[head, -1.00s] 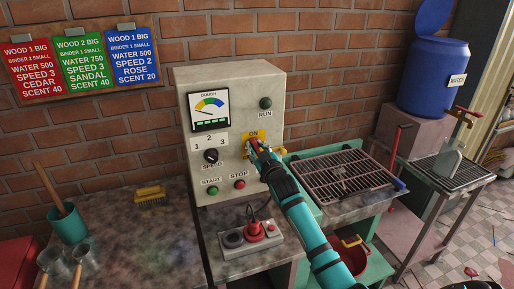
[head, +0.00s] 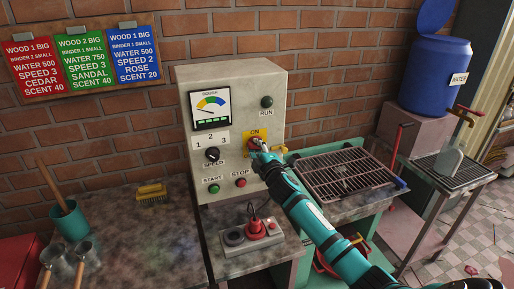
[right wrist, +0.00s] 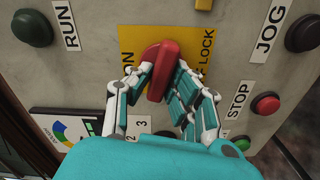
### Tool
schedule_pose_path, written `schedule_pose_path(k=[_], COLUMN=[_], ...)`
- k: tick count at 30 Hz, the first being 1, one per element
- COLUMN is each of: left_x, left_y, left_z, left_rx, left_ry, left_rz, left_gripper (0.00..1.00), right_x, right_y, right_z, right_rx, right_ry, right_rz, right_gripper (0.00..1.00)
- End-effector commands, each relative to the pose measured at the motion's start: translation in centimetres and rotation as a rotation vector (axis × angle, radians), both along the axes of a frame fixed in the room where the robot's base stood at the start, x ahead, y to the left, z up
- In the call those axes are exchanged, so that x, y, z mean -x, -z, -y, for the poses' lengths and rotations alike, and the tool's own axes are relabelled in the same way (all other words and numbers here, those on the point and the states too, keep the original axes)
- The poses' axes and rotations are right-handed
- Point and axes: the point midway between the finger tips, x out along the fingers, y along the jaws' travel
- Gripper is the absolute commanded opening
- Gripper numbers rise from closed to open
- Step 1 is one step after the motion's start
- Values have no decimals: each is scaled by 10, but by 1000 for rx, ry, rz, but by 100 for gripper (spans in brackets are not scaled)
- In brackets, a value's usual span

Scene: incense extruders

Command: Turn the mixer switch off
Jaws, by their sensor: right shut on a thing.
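The mixer switch is a red handle (right wrist: 163,62) on a yellow plate (head: 255,133) marked ON on the front of the grey control box (head: 231,85). The right wrist view shows the plate (right wrist: 128,42) with "OFF LOCK" on its other side. The handle is tilted across the plate in that view. My right gripper (head: 260,146) is at the switch, and in the right wrist view its fingers (right wrist: 160,80) are closed on both sides of the handle. In the head view the hand hides much of the handle. My left gripper is not in view.
The speed knob (head: 212,155), green start button (head: 214,188) and red stop button (head: 240,183) are close left of the hand. A red-knobbed control (head: 254,226) stands below. A grill tray (head: 345,174) is to the right.

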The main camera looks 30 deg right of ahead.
Motion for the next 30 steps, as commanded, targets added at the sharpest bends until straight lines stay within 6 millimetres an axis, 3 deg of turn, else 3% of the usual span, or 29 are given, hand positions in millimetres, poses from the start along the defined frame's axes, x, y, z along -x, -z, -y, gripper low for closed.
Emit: schedule_pose_path(k=[12,30], left_x=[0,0], left_y=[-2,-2], left_z=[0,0], left_rx=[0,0], left_ry=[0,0], left_rz=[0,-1], left_gripper=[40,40], right_x=[0,0], right_y=[2,3], right_z=[-1,0], right_rx=[223,272], right_ry=[-1,0], right_rz=[-54,-66], right_gripper=[0,0])
